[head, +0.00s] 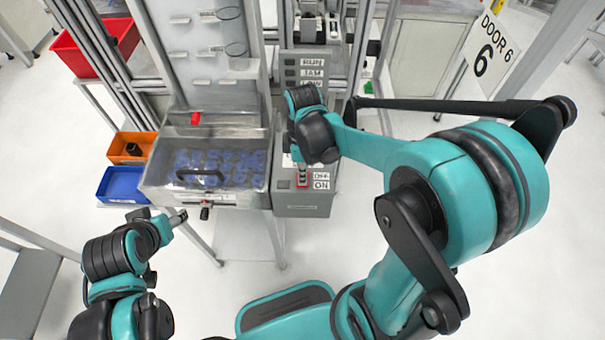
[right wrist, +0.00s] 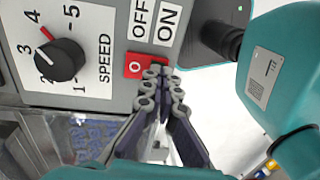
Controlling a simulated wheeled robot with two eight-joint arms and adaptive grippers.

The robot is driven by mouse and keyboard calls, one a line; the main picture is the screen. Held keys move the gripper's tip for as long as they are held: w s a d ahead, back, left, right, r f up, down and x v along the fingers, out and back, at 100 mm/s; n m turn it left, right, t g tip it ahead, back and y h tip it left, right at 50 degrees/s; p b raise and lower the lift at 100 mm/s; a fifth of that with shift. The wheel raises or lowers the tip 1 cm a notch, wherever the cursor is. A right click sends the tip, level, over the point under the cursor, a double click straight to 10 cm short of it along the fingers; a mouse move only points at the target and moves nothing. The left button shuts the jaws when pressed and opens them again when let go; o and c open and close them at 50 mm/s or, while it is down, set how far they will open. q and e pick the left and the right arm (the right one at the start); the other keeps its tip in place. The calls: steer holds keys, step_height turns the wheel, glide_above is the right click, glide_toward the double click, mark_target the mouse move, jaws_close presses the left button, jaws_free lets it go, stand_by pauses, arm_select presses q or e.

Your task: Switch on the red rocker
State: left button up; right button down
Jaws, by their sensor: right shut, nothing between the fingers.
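The red rocker (head: 303,182) is on the sloped grey control box (head: 290,199) beside OFF and ON labels. In the right wrist view, the part of the red rocker (right wrist: 134,66) marked "0" is visible and the rest is behind my fingertips. My right gripper (head: 302,171) is shut and empty, with its fingertips at the rocker. In the right wrist view, my right gripper (right wrist: 160,72) overlaps the rocker's ON-side part; I cannot tell whether it touches. My left gripper (head: 178,217) is at lower left, away from the box; its finger opening is unclear.
A black SPEED dial (right wrist: 58,60) sits near the rocker. Left of the box is a clear-lidded hopper (head: 160,181) with blue parts and a black handle. Orange (head: 131,147) and blue (head: 122,184) bins stand farther left. A RUN/JAM/LOW panel (head: 312,62) rises behind my right gripper.

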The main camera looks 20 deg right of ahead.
steer(key=shift+s+f+t, duration=0.15)
steer(key=shift+f+t, duration=0.15)
steer(key=shift+f, duration=0.05)
steer(key=shift+w+d+r, duration=0.15)
steer(key=shift+w, duration=0.25)
steer(key=shift+w+d+r, duration=0.1)
steer(key=shift+w+r, duration=0.05)
steer(key=shift+w, duration=0.2)
steer(key=shift+r, duration=0.1)
